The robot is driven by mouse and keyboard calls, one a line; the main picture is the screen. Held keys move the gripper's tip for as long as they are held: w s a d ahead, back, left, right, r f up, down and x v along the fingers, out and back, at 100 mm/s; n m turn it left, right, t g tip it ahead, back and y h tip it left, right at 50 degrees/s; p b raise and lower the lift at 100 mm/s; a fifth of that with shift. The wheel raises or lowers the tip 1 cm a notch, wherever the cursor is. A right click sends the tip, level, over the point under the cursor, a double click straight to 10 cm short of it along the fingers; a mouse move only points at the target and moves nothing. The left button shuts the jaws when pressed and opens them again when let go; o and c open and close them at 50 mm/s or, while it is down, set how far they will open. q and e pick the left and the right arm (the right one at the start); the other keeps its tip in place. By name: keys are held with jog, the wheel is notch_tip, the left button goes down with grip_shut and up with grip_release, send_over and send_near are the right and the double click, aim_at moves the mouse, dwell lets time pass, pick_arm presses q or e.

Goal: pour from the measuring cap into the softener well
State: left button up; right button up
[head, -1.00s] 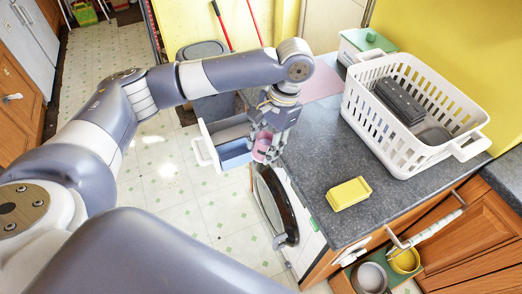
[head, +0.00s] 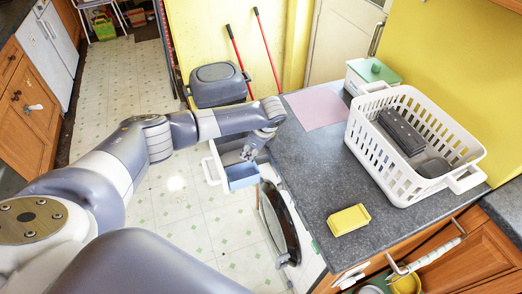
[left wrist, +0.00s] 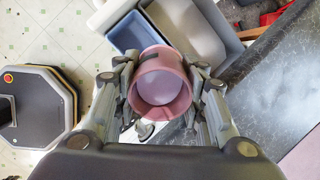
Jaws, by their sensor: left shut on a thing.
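My left gripper (head: 250,152) is at the open detergent drawer (head: 211,171) of the front-loading washer. In the left wrist view it is shut on the pink measuring cap (left wrist: 137,99), with a finger on each side. I look into the cap's mouth; pale lilac liquid (left wrist: 160,88) shows inside. The drawer has a blue well (head: 242,175) and a grey well (head: 231,147). In the left wrist view the cap overlaps the blue well (left wrist: 125,38) and grey well (left wrist: 188,30); its height above them is unclear. The head view hides the cap. My right gripper is not in view.
The worktop (head: 302,165) holds a white basket (head: 400,165), a yellow box (head: 348,220), a pink mat (head: 320,108) and a green-lidded container (head: 372,72). The washer door (head: 280,225) stands ajar below the drawer. A grey bin (head: 218,86) stands behind.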

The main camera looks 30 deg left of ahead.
pick_arm(q)
jog(key=a+f+m+b, duration=0.1)
jog(key=a+f, duration=0.1)
jog(key=a+f+m+t+b, duration=0.1)
jog(key=a+f+m, duration=0.1)
jog(key=f, duration=0.1)
jog(key=w+a+f+m+b, duration=0.1)
jog(key=a+f, duration=0.1)
jog(key=shift+a+f+m+t+b, duration=0.15)
jog(key=shift+m+t+b, duration=0.15)
jog(key=shift+t, duration=0.1)
jog(key=shift+r, duration=0.3)
jog(key=shift+w+r+t+y, duration=0.1)
jog(key=shift+r+t+y, duration=0.05)
jog(key=shift+t+y, duration=0.55)
jog(key=shift+t+y+b, duration=0.4)
jog(key=shift+b, duration=0.35)
jog(key=shift+a+r+p, duration=0.1)
jog(key=shift+r+p, duration=0.2)
jog(key=shift+r, duration=0.05)
jog(key=shift+f, duration=0.6)
jog(key=shift+r+p, duration=0.1)
jog(key=shift+p, duration=0.2)
jog(key=shift+t+y, duration=0.4)
jog(key=shift+f+y, duration=0.2)
jog(key=shift+y, duration=0.1)
jog(key=shift+t+y, duration=0.3)
jog(key=shift+t, duration=0.1)
